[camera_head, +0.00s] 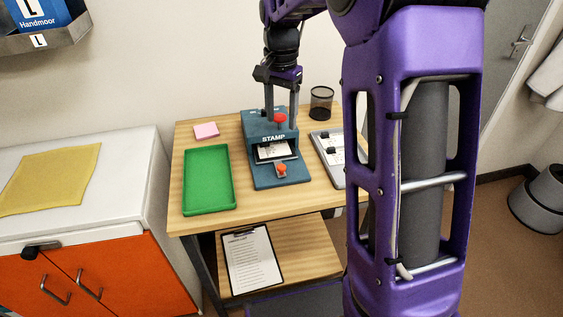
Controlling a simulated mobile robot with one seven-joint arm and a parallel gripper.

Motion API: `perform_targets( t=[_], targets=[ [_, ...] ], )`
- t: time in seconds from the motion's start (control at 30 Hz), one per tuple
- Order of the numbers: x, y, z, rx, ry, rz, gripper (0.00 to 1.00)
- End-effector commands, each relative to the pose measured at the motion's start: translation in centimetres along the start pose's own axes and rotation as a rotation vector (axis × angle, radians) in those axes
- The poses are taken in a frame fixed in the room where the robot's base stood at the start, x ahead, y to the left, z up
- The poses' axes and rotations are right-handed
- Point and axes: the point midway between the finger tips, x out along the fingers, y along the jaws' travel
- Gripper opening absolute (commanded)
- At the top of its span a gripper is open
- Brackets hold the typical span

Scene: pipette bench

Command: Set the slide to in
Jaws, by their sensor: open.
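The blue stamp device (257,127), labelled STAMP, stands on the wooden table. A red knob (280,118) sits on its top. Low at its front is the slide (291,157) with a smaller orange-red knob (282,168). A white card with dark print (270,151) lies at the device's front opening, its rear part hidden under the housing. I cannot tell exactly how far the slide sits in or out. My gripper (281,106) points down over the device's top, its open fingers on either side of the top red knob. Whether they touch it is unclear.
A green tray (187,205) lies left of the device, with a pink pad (206,131) behind it. A grey board (339,178) and a black mesh cup (321,103) are at right. My purple arm hides the table's right side. A clipboard (275,279) lies on the lower shelf.

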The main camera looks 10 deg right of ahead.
Motion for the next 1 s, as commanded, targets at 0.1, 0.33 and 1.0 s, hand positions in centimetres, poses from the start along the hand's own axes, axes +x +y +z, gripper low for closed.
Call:
perform_targets(
  t=[0.1,0.33,1.0],
  targets=[
    [3.0,0.1,0.1,0.001,-0.005,0.004,0.61],
    [8.1,0.1,0.1,0.002,-0.006,0.003,0.61],
    [14.8,0.1,0.1,0.001,-0.004,0.001,0.61]
  ],
)
